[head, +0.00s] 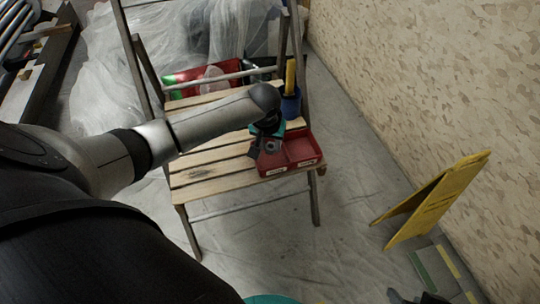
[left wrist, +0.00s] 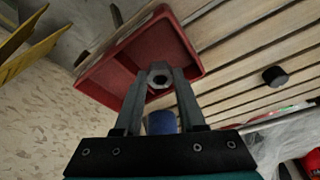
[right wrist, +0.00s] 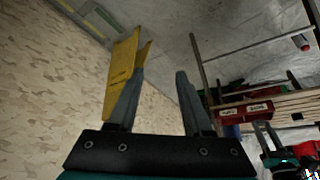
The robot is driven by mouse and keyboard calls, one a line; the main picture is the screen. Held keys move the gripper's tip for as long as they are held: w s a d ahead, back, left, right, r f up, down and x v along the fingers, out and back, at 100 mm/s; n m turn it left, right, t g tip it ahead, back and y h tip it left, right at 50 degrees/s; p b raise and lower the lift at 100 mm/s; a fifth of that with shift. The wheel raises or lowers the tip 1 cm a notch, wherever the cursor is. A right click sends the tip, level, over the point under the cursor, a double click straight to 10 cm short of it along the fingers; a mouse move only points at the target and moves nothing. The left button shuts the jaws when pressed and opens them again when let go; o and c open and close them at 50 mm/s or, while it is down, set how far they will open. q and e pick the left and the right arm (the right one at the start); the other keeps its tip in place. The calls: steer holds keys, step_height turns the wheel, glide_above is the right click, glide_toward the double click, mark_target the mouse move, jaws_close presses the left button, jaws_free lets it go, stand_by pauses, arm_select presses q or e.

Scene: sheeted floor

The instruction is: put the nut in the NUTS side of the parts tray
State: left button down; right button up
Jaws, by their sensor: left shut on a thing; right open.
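A grey hex nut (left wrist: 160,78) is held between the fingertips of my left gripper (left wrist: 158,72). In the head view the nut (head: 272,147) shows at the left part of the red parts tray (head: 304,150), with my left gripper (head: 263,146) just above the tray. In the left wrist view the tray (left wrist: 186,42) lies behind the nut. The exact height of the nut over the tray is unclear. My right gripper (right wrist: 160,75) is open and empty, away from the tray.
The tray sits at the right front of a slatted wooden stand (head: 215,178). A blue cup (head: 290,104) with a yellow item stands behind it. A dark cylinder (left wrist: 275,76) is on the slats. A yellow floor sign (head: 435,200) stands near the wall at right.

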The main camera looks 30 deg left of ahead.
mark_target(269, 150)
arm_select(q)
steer(key=shift+f, duration=0.25)
step_height(269, 150, down, 3)
steer(key=shift+r+b, duration=0.1)
steer(key=shift+b, duration=0.9)
steer(key=shift+f, duration=0.35)
arm_select(e)
steer(key=shift+w+a+r+t+y, duration=0.1)
steer(key=shift+w+a+t+y, duration=0.4)
steer(key=shift+w+a+t, duration=0.55)
steer(key=shift+w+a+r+t+y, duration=0.1)
steer(key=shift+w+a+t+y, duration=0.4)
steer(key=shift+w+a+t, duration=0.5)
steer(key=shift+s+a, duration=0.15)
steer(key=shift+s, duration=0.1)
arm_select(q)
steer(key=shift+f, duration=0.15)
arm_select(e)
steer(key=shift+g, duration=0.25)
arm_select(q)
steer(key=c, duration=0.5)
jaws_free()
